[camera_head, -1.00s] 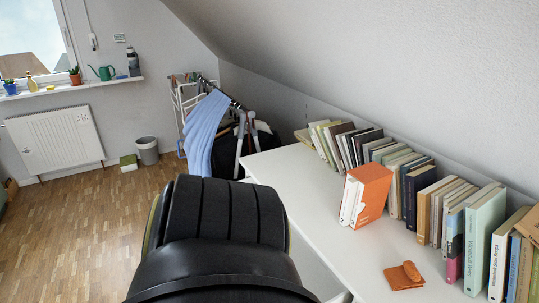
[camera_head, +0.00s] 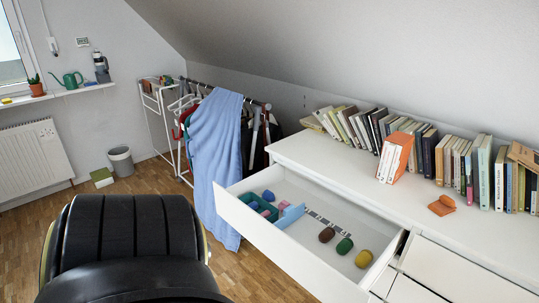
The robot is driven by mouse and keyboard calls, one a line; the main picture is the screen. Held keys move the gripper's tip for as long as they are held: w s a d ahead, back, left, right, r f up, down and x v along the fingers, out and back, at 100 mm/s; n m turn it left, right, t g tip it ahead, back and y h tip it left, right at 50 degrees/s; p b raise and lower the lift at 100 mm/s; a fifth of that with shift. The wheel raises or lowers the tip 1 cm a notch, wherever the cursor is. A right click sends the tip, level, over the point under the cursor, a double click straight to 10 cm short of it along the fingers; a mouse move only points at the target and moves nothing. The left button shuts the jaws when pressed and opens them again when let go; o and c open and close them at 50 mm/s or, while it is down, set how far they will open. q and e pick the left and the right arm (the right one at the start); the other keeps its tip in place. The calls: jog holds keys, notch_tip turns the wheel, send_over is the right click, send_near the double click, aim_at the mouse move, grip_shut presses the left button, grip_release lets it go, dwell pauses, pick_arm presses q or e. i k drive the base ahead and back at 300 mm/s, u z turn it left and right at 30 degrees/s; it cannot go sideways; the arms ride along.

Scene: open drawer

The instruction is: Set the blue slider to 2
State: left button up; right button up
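The open white drawer (camera_head: 240,207) juts out from the white desk unit, its near left corner toward the clothes rack. In it, a light blue piece (camera_head: 290,216), which looks like the blue slider, stands at the left end of a strip of small marked tiles (camera_head: 325,221). The tile marks are too small to read, so I cannot tell the slider's setting. Neither of my grippers is in view.
Small coloured blocks (camera_head: 268,196) lie left of the slider. Brown (camera_head: 327,235), green (camera_head: 344,246) and yellow (camera_head: 363,259) rounded objects lie to its right. Books (camera_head: 395,158) stand on the desktop (camera_head: 330,160). A black ribbed form (camera_head: 130,240) fills the lower left.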

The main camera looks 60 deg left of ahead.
aim_at(291, 214)
jog(key=u, duration=1.3)
